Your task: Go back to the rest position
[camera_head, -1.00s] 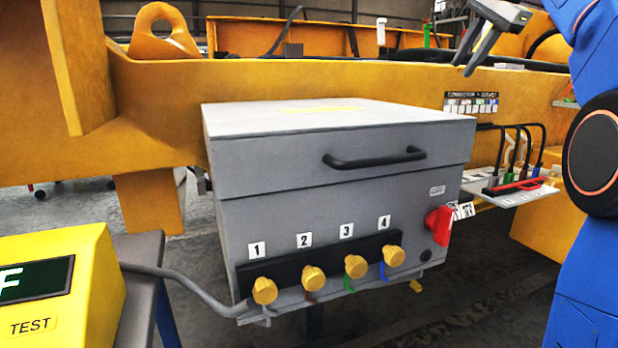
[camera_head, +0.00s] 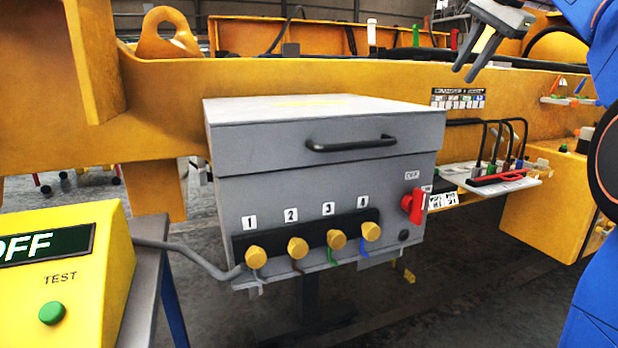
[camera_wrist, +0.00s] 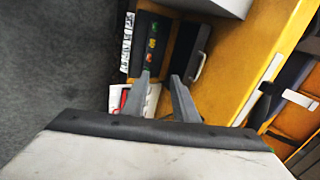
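My gripper (camera_head: 464,75) is at the upper right of the head view, in front of the yellow beam and above the right end of the grey box. Its two fingers point down and stand apart with nothing between them. In the wrist view the fingers (camera_wrist: 160,75) also show a gap. The closed grey box (camera_head: 300,185) has a black lid handle (camera_head: 350,144), a red rotary switch (camera_head: 413,205) and several yellow knobs along its lower front. The gripper touches none of these.
A yellow tester (camera_head: 75,265) reading OFF stands at the lower left. A white shelf (camera_head: 515,187) with black cables and a red item sits on the right. The yellow beam (camera_head: 300,75) spans the back. Floor below the box looks mostly clear.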

